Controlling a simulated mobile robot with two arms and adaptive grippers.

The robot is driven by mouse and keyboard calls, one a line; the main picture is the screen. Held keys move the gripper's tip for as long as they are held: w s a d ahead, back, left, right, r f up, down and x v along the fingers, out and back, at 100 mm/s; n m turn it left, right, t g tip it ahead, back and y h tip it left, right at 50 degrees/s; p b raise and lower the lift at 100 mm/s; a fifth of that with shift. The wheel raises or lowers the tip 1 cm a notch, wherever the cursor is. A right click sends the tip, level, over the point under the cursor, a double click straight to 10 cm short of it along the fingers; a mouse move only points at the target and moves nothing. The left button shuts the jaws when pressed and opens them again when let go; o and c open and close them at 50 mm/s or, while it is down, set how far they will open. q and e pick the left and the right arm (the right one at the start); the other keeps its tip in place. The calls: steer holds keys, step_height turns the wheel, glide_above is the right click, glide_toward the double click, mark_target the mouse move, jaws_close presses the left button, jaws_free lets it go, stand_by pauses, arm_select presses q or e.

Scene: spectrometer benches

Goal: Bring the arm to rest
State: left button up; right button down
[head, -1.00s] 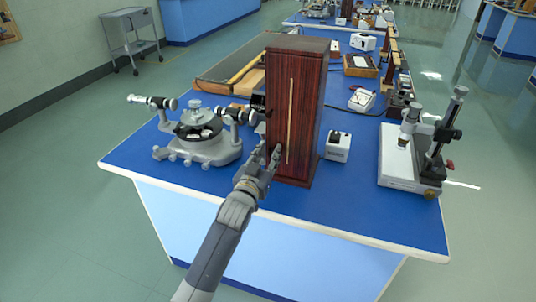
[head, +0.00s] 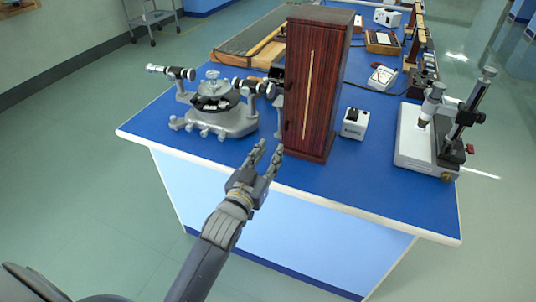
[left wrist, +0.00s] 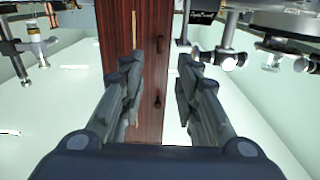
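My left gripper (head: 266,158) is in front of the near edge of the blue bench, close to the tall dark-red wooden cabinet (head: 312,95). Its two fingers are apart with nothing between them. In the left wrist view the gripper (left wrist: 160,88) is open, and the cabinet (left wrist: 149,45) stands beyond the fingertips, with a small dark handle and a keyhole on its front. The cabinet looks shut and upright. My right gripper is not in view.
A grey spectrometer (head: 215,108) stands left of the cabinet. A small white box (head: 354,124) and a microscope on a stand (head: 441,130) are to the right. Open floor (head: 80,190) lies to the left.

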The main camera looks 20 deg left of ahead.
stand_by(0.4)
arm_select(q)
steer(key=s+f+g, duration=0.7)
steer(key=s+f, duration=0.6)
steer(key=s+f+m+g, duration=0.15)
steer(key=s+g, duration=0.25)
steer(key=s, duration=0.5)
steer(key=s+f+g, duration=0.3)
steer(key=s, duration=0.5)
step_height(320, 180, down, 26)
steer(key=s+g, duration=0.2)
steer(key=s+a+f+g, duration=0.1)
steer(key=s+a+f, duration=0.2)
steer(key=s+f, duration=1.3)
steer(key=shift+s+f+y, duration=0.3)
steer(key=shift+s+f, duration=0.05)
steer(key=shift+s, duration=0.05)
